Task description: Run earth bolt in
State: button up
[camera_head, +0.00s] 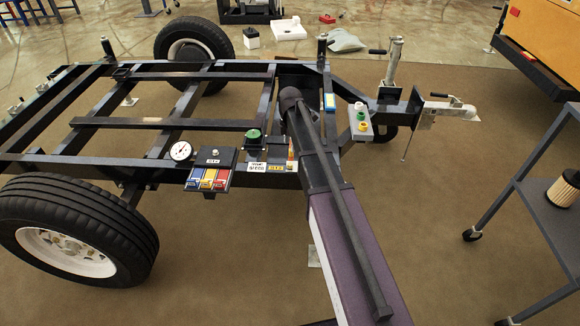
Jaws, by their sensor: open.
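No earth bolt can be told for certain at this size. A green round cap (253,134) sits on a dark block on the trailer frame's near rail, with small labels (258,167) below it that I cannot read surely. Left of it is a dark box (212,157) with red, yellow and blue parts (208,179) on its front. A grey bracket (358,124) with white, yellow and green round pieces sits near the drawbar. My own dark arm link crosses the middle and hides part of the frame. My gripper does not show.
The black trailer frame (160,123) stands on two large wheels (77,232) (193,52). A white dial gauge (180,151) is on its near rail. The tow coupling (448,107) points right. A grey cart (552,197) stands at right. Brown floor between is clear.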

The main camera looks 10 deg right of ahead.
aim_at(290, 164)
jog(key=shift+f+b, duration=4.35)
jog(key=shift+f, duration=0.3)
grip_shut()
